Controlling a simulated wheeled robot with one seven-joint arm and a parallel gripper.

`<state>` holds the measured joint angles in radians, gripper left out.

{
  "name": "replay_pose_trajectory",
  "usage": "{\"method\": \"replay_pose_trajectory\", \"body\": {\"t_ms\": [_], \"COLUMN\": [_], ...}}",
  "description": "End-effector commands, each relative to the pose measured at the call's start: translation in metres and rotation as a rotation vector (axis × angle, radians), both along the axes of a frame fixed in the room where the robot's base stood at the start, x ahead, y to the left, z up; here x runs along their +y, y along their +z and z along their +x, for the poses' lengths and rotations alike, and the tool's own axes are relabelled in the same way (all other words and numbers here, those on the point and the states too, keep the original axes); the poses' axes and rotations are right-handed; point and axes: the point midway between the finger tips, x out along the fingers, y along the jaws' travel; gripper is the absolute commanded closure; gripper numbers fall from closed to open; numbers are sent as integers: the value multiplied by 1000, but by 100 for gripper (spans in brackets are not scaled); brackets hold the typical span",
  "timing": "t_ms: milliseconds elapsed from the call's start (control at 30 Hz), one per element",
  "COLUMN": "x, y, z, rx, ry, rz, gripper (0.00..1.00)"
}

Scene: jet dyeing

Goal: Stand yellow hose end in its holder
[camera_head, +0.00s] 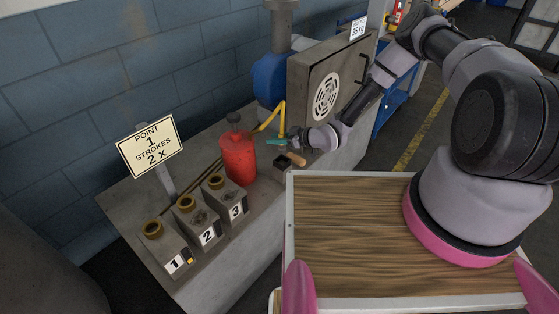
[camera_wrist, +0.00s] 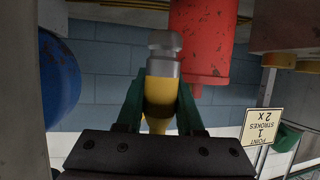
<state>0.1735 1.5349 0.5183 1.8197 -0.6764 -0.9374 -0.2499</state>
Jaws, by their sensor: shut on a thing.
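The yellow hose end (camera_wrist: 158,92) has a grey metal tip and sits between the green fingers of my gripper (camera_wrist: 160,78) in the wrist view. My gripper (camera_head: 277,142) is shut on it, held above the bench beside the red bottle in the head view. The yellow hose (camera_head: 282,117) bends up from the gripper and over toward the red bottle. A small dark open box (camera_head: 283,164), which may be the holder, stands on the bench just below my gripper. The hose end is apart from it, and its tip is hard to make out in the head view.
A red bottle (camera_head: 238,158) stands close left of my gripper. Numbered blocks (camera_head: 209,234) with brass rings and a sign (camera_head: 150,145) stand farther left. A blue motor (camera_head: 270,80) and grey vented panel (camera_head: 325,92) are behind. A wooden handle (camera_head: 297,159) lies by the dark box.

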Motion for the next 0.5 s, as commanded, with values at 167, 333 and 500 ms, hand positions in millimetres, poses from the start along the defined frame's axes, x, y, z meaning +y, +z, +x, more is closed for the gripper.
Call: {"method": "replay_pose_trajectory", "body": {"t_ms": [167, 333, 500], "x": [0, 0, 0], "y": [-32, -44, -67], "z": [0, 1, 0], "rx": [-1, -2, 0], "ry": [-2, -2, -2], "rz": [1, 1, 0], "gripper": [100, 100, 100]}}
